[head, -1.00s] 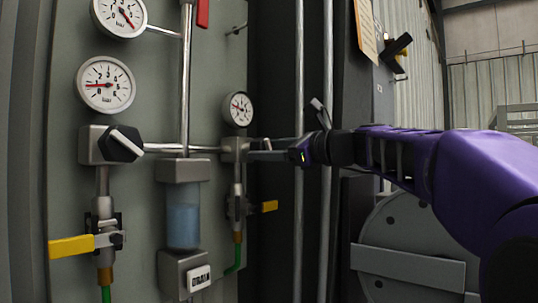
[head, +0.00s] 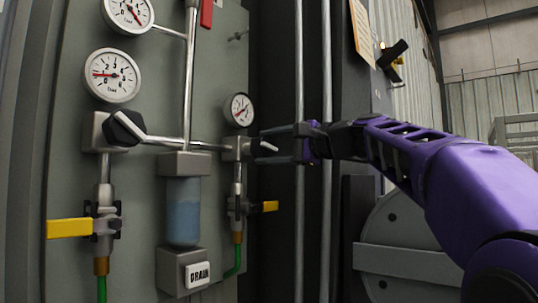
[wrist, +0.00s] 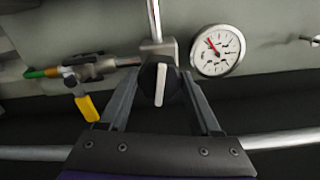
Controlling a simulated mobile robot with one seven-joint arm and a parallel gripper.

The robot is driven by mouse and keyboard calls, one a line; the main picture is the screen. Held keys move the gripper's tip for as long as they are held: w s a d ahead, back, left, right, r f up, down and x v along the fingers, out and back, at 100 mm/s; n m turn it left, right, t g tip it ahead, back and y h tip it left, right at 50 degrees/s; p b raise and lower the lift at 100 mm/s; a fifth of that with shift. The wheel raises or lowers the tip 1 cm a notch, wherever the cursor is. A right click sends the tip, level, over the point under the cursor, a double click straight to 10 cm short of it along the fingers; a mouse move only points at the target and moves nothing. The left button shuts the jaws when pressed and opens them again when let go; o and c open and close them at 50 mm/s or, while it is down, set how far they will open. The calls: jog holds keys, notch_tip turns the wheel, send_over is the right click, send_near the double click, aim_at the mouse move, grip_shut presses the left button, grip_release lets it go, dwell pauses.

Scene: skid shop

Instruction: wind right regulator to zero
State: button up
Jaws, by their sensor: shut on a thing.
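The right regulator (head: 232,149) is a grey block on the panel with a black knob (head: 262,148) that has a pale bar across its face. The knob also shows in the wrist view (wrist: 161,86), its bar nearly upright there. My gripper (wrist: 160,80) is shut on this knob, one finger on each side. In the head view my gripper (head: 282,145) reaches it from the right. The right gauge (head: 238,110) is above the regulator; its red needle points to the lower left, near the scale's low end. The gauge shows larger in the wrist view (wrist: 217,51), figures hard to read.
A left regulator (head: 119,130), its gauge (head: 112,75) and a yellow-handled valve (head: 70,229) stand left. A filter bowl (head: 184,212) hangs between. Another yellow handle (head: 270,206) sits below the right regulator. Vertical pipes (head: 299,220) stand close behind my gripper.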

jog(key=shift+n+b, duration=0.5)
jog(key=shift+n, duration=0.6)
jog(key=o, duration=1.4)
jog(key=b+v, duration=0.1)
jog(key=v, duration=1.6)
jog(key=shift+s+d+b, duration=0.15)
jog(key=shift+d+b, duration=0.05)
jog(key=shift+b, duration=0.1)
